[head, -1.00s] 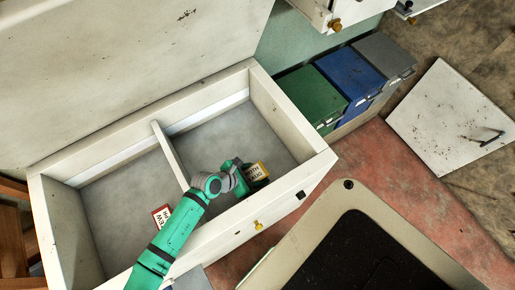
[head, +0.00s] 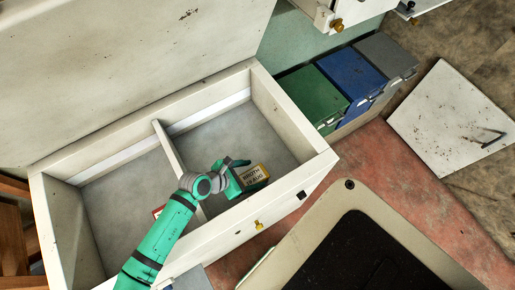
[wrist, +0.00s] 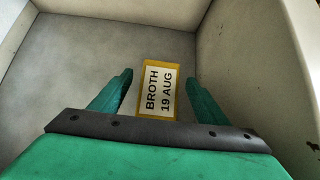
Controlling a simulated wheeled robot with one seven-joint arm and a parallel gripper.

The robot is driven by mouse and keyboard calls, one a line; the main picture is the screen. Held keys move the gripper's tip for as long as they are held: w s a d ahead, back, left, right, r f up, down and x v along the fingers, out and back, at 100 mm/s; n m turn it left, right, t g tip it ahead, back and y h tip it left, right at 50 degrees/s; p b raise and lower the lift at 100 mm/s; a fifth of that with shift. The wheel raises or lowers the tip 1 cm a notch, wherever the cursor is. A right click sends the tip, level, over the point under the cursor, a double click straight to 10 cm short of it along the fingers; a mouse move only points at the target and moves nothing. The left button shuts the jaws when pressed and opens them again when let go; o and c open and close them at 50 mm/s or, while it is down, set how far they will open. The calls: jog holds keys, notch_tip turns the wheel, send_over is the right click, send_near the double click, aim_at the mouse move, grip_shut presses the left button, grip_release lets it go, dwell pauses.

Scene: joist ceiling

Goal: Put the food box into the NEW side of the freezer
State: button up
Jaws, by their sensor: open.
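The food box (head: 253,177), with a yellow-edged label reading BROTH 19 AUG, is in the right compartment (head: 225,130) of the open chest freezer, near the front wall. It also shows in the wrist view (wrist: 158,92). My gripper (head: 241,174) is open just over it, with one finger on each side in the wrist view (wrist: 160,80) and a visible gap on both sides. A divider (head: 172,152) separates this from the left compartment (head: 125,200), whose red-edged label (head: 157,211) is mostly hidden behind my arm.
The raised lid (head: 130,60) stands behind the freezer. The freezer's front wall (head: 275,200) is close to the box. Green (head: 308,98), blue (head: 350,78) and grey (head: 385,58) bins stand to the right. A white panel (head: 450,115) lies on the floor.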

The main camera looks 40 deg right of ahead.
jog(key=v, duration=0.8)
jog(key=shift+d, duration=0.15)
